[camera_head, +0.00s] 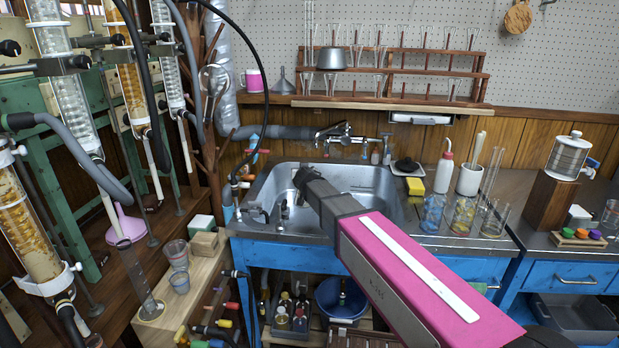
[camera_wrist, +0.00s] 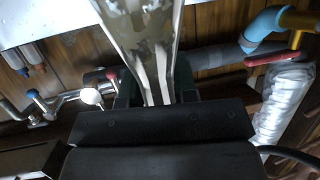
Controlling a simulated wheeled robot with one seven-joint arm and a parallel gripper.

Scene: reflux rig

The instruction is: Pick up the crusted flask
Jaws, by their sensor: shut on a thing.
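My gripper (camera_head: 312,184) is over the left part of the steel sink (camera_head: 382,180) in the head view. In the wrist view my gripper (camera_wrist: 157,95) is shut on a clear glass piece with whitish, patchy deposits, which I take for the crusted flask (camera_wrist: 150,40). Its narrow part is between the dark jaws, and it widens toward the top edge of the picture, where it is cut off. In the head view I cannot make out the flask; my gripper and wrist likely hide it. Whether it touches the sink cannot be told.
The sink faucet (camera_head: 340,133) rises behind my gripper. Several flasks and beakers (camera_head: 433,212) stand on the counter to the right, near a wash bottle (camera_head: 445,170). A rack of glassware (camera_head: 395,65) hangs behind. Condensers (camera_head: 70,100) crowd the left side.

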